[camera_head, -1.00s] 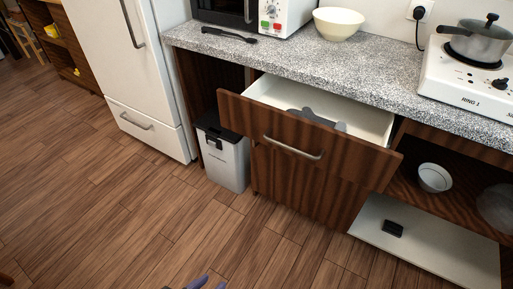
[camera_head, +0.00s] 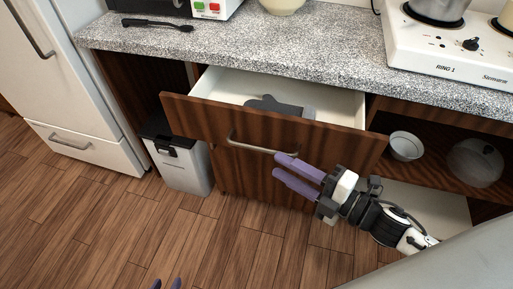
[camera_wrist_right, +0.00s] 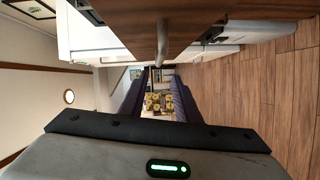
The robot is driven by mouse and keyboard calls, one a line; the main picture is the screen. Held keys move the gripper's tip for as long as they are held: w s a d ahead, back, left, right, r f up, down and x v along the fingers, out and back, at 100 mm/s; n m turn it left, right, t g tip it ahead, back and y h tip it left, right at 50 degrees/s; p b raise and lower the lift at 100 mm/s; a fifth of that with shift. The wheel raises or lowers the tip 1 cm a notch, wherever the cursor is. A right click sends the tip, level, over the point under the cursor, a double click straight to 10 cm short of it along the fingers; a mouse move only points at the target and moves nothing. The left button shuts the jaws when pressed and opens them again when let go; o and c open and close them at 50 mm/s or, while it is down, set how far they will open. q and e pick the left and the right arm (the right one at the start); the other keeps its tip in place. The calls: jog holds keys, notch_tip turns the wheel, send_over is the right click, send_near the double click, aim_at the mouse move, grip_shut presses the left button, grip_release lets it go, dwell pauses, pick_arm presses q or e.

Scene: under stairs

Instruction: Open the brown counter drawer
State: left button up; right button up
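The brown counter drawer (camera_head: 330,137) stands pulled out below the speckled worktop, its white inside showing with a grey item (camera_head: 275,106) in it. Its metal bar handle (camera_head: 250,147) is on the front face. My right gripper (camera_head: 276,164) is in front of the drawer, its purple fingers apart near the right end of the handle. In the right wrist view the handle (camera_wrist_right: 162,45) lies ahead of the open fingers (camera_wrist_right: 158,85); I cannot tell whether they touch it.
A grey bin (camera_head: 183,168) stands left of the drawer, beside the white fridge (camera_head: 75,85). An open shelf to the right holds a white bowl (camera_head: 405,147). A hob (camera_head: 440,45) and a black utensil (camera_head: 158,24) are on the worktop (camera_head: 270,45). The floor in front is clear.

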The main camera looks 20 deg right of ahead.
jog(key=x, duration=0.8)
jog(key=shift+f, duration=0.1)
grip_shut()
